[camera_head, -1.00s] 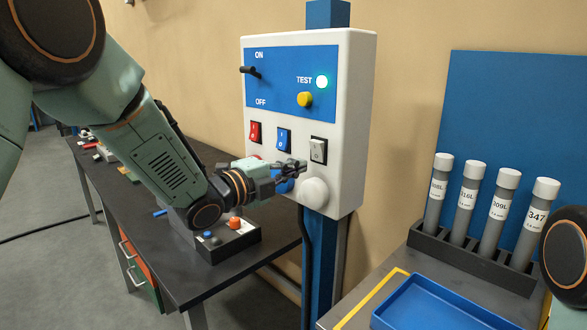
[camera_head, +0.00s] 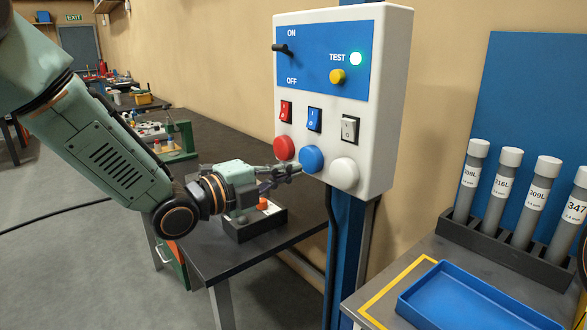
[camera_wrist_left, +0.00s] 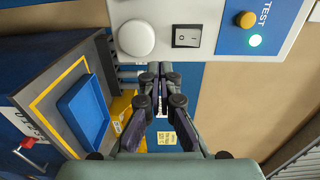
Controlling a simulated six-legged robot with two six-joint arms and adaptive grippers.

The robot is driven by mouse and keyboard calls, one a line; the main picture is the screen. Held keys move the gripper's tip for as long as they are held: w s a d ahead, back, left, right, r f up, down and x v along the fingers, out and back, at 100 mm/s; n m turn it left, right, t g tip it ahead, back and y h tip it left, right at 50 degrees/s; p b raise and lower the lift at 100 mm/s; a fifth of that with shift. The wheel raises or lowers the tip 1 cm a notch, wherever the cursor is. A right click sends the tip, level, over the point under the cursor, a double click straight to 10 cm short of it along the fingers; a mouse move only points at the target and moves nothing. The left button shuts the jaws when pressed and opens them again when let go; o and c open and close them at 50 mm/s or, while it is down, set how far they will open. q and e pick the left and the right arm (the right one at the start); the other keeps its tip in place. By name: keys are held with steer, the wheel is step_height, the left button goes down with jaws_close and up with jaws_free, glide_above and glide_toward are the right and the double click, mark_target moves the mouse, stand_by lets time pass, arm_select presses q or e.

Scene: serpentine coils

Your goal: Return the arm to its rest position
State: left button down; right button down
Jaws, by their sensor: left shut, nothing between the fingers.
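My left arm reaches in from the left in the head view. Its gripper (camera_head: 292,170) is shut and empty, just below the red button and left of the blue button; any gap to the panel is hard to judge. The wrist view shows the same closed fingers (camera_wrist_left: 161,72) below the panel's white button. The white control panel (camera_head: 392,110) has a black lever (camera_head: 283,49) and a lit TEST lamp (camera_head: 356,58). Below are a yellow button (camera_head: 337,76), three rocker switches, and red (camera_head: 284,148), blue (camera_head: 311,159) and white (camera_head: 344,172) round buttons. My right gripper is out of view.
A blue post (camera_head: 346,255) carries the panel. To the right are a blue tray (camera_head: 470,300) and labelled cylinders in a rack (camera_head: 505,245). Grey floor is open at lower left.

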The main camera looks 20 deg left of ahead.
arm_select(q)
steer(key=shift+s+a, duration=0.1)
steer(key=shift+s, duration=0.05)
steer(key=s+a+f+n+g+y+b, duration=0.1)
steer(key=s+f+n+g+y+b, duration=0.2)
steer(key=f+n, duration=0.55)
steer(key=s+a+f+n+g+y, duration=0.15)
steer(key=s+f+n, duration=0.4)
steer(key=f, duration=0.65)
steer(key=s+a+f+n+g+y+b, duration=0.1)
steer(key=s+f+n+g+y+b, duration=0.15)
steer(key=f+n, duration=0.65)
steer(key=s+f+n+g+y+b, duration=0.1)
steer(key=s+f+g+b, duration=0.2)
steer(key=s+f, duration=0.9)
steer(key=s+a+f+n+g+y+b, duration=0.1)
steer(key=s+f+g+y+b, duration=0.1)
steer(key=s+f, duration=1)
steer(key=s+g+b, duration=0.1)
steer(key=s+g, duration=0.1)
steer(key=s, duration=0.3)
steer(key=shift+a+g, duration=0.2)
steer(key=shift+g, duration=0.2)
steer(key=shift+w, duration=0.1)
